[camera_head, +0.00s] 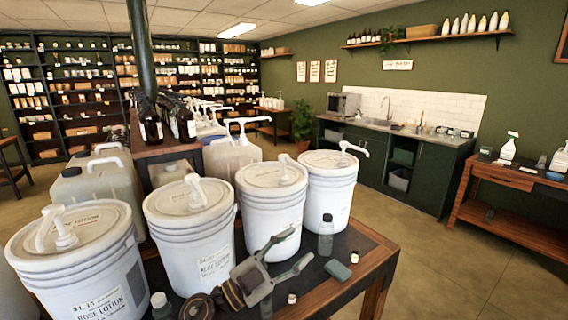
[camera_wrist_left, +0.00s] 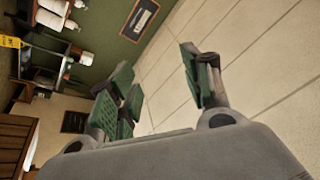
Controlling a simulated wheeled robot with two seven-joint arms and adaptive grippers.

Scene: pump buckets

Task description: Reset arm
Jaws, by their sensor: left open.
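My left gripper (camera_head: 297,248) is open and empty above the front table, in front of the white pump buckets. In the left wrist view its green-padded fingers (camera_wrist_left: 158,82) stand apart with only floor between them. Four-side-by-side pump buckets line the table: a rose lotion bucket (camera_head: 85,265) at the left, one labelled lotion (camera_head: 200,250), a third bucket (camera_head: 272,215) and a fourth bucket (camera_head: 328,190) at the right. Each has a white pump on its lid. My right gripper is in neither view.
Another bottle (camera_head: 160,305) stands at the front left. A sink counter (camera_head: 400,160) and side table (camera_head: 510,215) stand beyond open floor (camera_head: 440,250).

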